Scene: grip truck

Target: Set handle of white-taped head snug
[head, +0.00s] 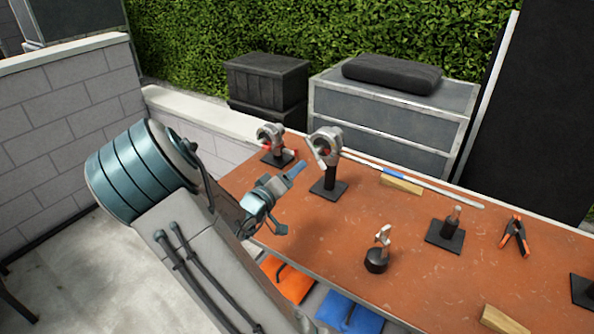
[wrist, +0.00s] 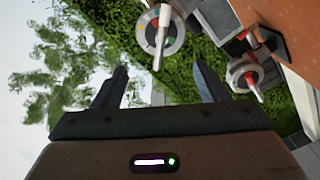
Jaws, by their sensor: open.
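A grey grip head (head: 327,143) stands on a post with a black square base on the orange-brown table. It carries a pale handle, which points down in the wrist view (wrist: 160,45). A second grey head (head: 270,137), with a red part on its handle, stands further back on the left; it also shows in the wrist view (wrist: 246,74). I cannot make out the white tape clearly on either head. My gripper (head: 297,168) is open and empty, left of the nearer head. In the wrist view the pale handle lies ahead, between the two fingers (wrist: 160,86) in the picture, apparently untouched.
The table (head: 330,245) also holds a small clamp on a round black base (head: 377,260), a post on a square base (head: 447,232), an orange spring clamp (head: 514,236), wooden blocks and a long rod. A low wall (head: 70,90) stands at left.

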